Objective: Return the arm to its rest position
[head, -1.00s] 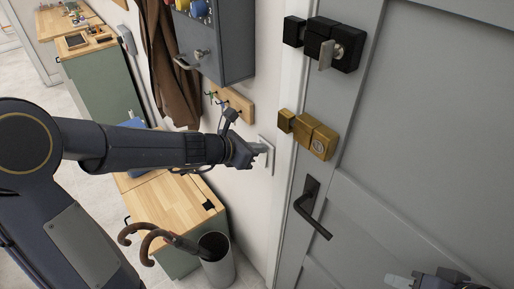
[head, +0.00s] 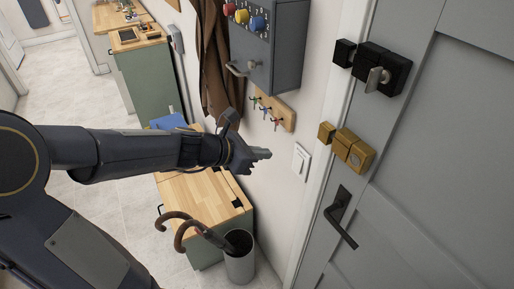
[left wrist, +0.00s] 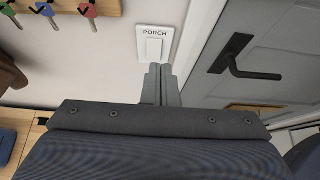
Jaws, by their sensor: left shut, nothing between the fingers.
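My left arm reaches in from the left in the head view. Its gripper (head: 262,154) is shut and empty, in front of the wall and apart from the white light switch (head: 301,161). In the left wrist view the shut fingers (left wrist: 159,72) point toward the switch (left wrist: 154,44), which carries a label reading PORCH. My right gripper is not in view.
A grey door with black handle (head: 340,217), brass lock (head: 347,149) and black lock (head: 373,68) stands right. A key rack (head: 274,108), grey cabinet (head: 284,47) and brown coat (head: 215,60) hang behind. A wooden-topped cabinet (head: 207,197) and umbrella bin (head: 240,262) stand below.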

